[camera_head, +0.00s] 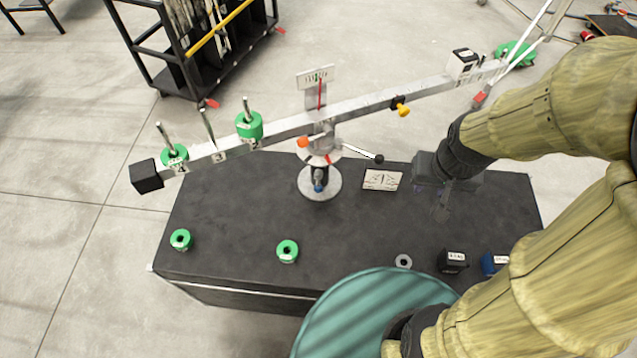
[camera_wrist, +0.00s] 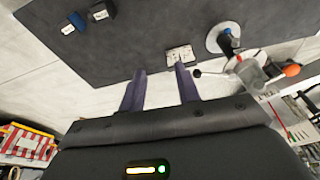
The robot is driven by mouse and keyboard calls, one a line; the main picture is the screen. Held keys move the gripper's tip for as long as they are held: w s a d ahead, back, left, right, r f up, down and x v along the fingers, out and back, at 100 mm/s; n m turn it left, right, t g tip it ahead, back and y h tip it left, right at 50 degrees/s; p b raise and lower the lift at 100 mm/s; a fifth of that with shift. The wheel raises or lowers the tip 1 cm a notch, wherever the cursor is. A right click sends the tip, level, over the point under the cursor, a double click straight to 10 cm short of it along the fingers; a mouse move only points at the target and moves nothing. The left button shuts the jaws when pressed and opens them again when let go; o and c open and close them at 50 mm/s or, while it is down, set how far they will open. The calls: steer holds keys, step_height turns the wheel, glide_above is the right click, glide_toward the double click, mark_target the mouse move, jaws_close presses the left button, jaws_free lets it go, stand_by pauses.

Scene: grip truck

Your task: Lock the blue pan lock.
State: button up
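The blue pan lock (camera_head: 319,187) is a small blue part low on the front of the balance stand, above its round grey base (camera_head: 330,178). In the wrist view the blue part (camera_wrist: 228,32) is at the upper right, beyond the right finger. Whether it is locked cannot be told. My gripper (camera_head: 440,208) is right of the stand, over the right part of the black table. In the wrist view my gripper (camera_wrist: 160,78) shows two purple-grey fingers apart with nothing between them, clear of the lock.
A long metal beam (camera_head: 360,108) tilts across the stand. A black-knobbed lever (camera_head: 379,159) and an orange knob (camera_head: 303,142) are near the lock. A printed card (camera_head: 383,179) lies between stand and gripper. Green weights (camera_head: 287,251), a black block (camera_head: 452,261) and a blue block (camera_head: 492,264) stand in front.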

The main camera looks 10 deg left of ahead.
step_height(320, 180, down, 17)
steer(key=a+n+h+b, duration=0.1)
steer(key=n+h+b, duration=0.8)
steer(key=n+b, duration=0.6)
steer(key=w+a+f+n+t+b, duration=0.5)
steer(key=w+a+n+t+b, duration=0.3)
steer(key=a+n, duration=0.3)
steer(key=a+f+n+t+y+b, duration=0.2)
steer(key=a+n+t+y, duration=0.4)
steer(key=a, duration=0.8)
steer(key=shift+s+a+f+n+t+y, duration=0.2)
steer(key=shift+n+t+y, duration=0.3)
steer(key=shift+n, duration=0.7)
